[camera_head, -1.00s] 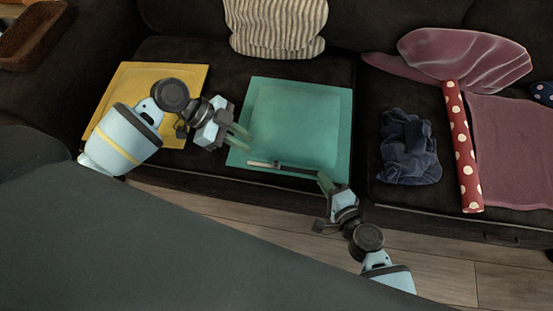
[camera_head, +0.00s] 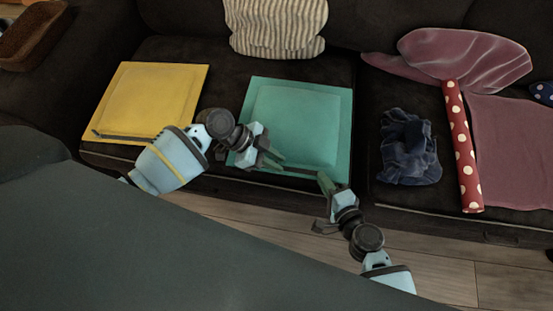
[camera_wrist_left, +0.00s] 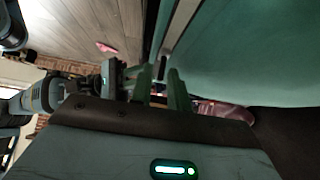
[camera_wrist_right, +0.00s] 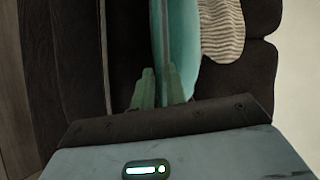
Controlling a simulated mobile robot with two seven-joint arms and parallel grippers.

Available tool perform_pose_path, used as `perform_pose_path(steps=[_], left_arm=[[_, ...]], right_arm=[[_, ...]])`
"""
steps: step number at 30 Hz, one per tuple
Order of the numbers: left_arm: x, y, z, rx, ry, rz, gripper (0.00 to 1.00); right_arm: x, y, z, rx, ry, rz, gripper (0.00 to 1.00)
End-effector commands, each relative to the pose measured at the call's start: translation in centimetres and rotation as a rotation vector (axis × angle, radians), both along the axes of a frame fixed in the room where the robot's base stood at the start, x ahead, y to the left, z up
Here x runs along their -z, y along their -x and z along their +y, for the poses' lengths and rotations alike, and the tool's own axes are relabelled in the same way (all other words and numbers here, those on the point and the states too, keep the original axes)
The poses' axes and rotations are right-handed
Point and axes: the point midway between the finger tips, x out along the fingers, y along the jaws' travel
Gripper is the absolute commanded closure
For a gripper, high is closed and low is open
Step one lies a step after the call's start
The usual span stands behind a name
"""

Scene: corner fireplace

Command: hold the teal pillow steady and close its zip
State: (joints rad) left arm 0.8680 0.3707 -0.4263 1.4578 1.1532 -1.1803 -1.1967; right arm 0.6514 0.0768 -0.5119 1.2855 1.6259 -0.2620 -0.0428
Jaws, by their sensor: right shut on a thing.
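The teal pillow (camera_head: 297,120) lies flat on the dark sofa seat, with its zip (camera_head: 300,173) along the front edge. My right gripper (camera_head: 323,180) is shut on the pillow's front right corner; the right wrist view shows its fingers (camera_wrist_right: 158,88) on the pillow's edge (camera_wrist_right: 160,40). My left gripper (camera_head: 279,160) is at the front edge, close to the zip. In the left wrist view its fingers (camera_wrist_left: 161,85) are apart, beside the pillow's edge (camera_wrist_left: 182,30). The zip's slider is hidden behind the left gripper in the head view.
A yellow pillow (camera_head: 150,95) lies to the left and a striped cushion (camera_head: 275,28) stands behind. On the right are a crumpled navy cloth (camera_head: 408,150), a red dotted roll (camera_head: 462,145) and a mauve cloth (camera_head: 515,150). Wooden floor (camera_head: 440,260) lies in front.

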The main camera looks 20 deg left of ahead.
Motion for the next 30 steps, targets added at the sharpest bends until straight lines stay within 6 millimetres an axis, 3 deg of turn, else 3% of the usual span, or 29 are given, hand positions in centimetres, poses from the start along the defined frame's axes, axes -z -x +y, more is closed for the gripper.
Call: perform_pose_path(steps=[11,16,25,30], left_arm=[[0.5,-0.1,-0.5,0.001,-0.001,-0.001,0.83],[0.5,-0.1,-0.5,0.001,-0.001,-0.001,1.00],[0.5,-0.1,-0.4,-0.001,-0.001,-0.001,1.00],[0.6,0.3,2.1,-0.003,-0.005,0.001,1.00]], right_arm=[[0.1,0.1,0.0,0.000,0.003,0.002,1.00],[0.1,0.1,0.0,0.000,0.003,0.002,1.00],[0.1,0.1,0.0,-0.001,0.003,0.002,1.00],[0.1,0.1,-0.1,0.000,0.003,0.002,1.00]])
